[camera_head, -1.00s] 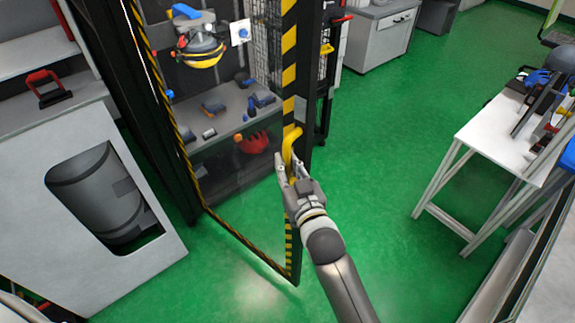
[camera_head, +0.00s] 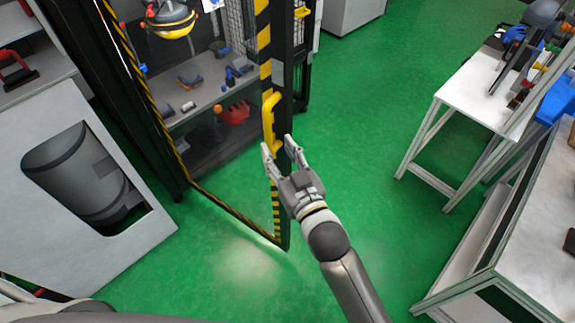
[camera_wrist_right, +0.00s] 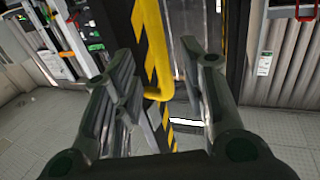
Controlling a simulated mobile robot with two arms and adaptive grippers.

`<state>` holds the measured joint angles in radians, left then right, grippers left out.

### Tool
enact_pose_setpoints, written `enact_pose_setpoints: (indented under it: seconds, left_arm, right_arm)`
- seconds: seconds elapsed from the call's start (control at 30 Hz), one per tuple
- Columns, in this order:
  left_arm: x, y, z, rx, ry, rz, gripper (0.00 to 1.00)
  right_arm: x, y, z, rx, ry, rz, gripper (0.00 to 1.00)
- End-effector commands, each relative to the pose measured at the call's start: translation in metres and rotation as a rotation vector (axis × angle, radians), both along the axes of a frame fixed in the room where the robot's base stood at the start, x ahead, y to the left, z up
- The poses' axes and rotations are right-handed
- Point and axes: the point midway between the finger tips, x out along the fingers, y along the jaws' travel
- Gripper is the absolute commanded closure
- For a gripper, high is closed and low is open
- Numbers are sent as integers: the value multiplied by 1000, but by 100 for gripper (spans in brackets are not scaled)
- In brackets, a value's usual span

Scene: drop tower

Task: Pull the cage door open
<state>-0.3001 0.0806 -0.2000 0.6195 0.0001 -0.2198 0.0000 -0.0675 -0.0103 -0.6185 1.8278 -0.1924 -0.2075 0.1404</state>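The cage door (camera_head: 230,213) has a dark frame with yellow-and-black striped edges and a see-through panel. It stands at an angle to the cage, swung out into the room. Its yellow bar handle (camera_head: 269,118) is on the striped free edge. My right gripper (camera_head: 278,145) is open at the lower end of the handle, fingers spread. In the right wrist view, the yellow handle (camera_wrist_right: 156,80) shows between the two fingers, nearer the left one. I cannot tell whether a finger touches it; the fingers are not closed on it. My left gripper is out of view.
A grey cabinet (camera_head: 140,222) with a dark cylinder (camera_head: 75,178) in its opening stands at left. A white-topped table (camera_head: 465,100) and a bench (camera_head: 540,240) stand at right. Green floor (camera_head: 370,110) between door and table is clear.

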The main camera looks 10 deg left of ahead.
Motion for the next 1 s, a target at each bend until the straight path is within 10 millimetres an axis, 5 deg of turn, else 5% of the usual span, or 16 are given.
enact_pose_setpoints:
  seconds: [0.3, 0.63, 0.73, 0.87, 1.0]
  left_arm:
    - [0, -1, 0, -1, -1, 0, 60]
    - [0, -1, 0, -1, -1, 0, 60]
    - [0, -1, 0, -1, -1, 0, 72]
    - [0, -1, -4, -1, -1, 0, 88]
    - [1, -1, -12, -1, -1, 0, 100]
  right_arm:
    - [-36, -23, 0, -1, 1, 0, 61]
    - [-39, -26, 0, 0, 0, 0, 61]
    - [-39, -26, -4, -4, 7, -1, 61]
    - [-35, -33, -48, -46, 70, -16, 61]
    - [-36, -58, -156, -148, 237, -55, 61]
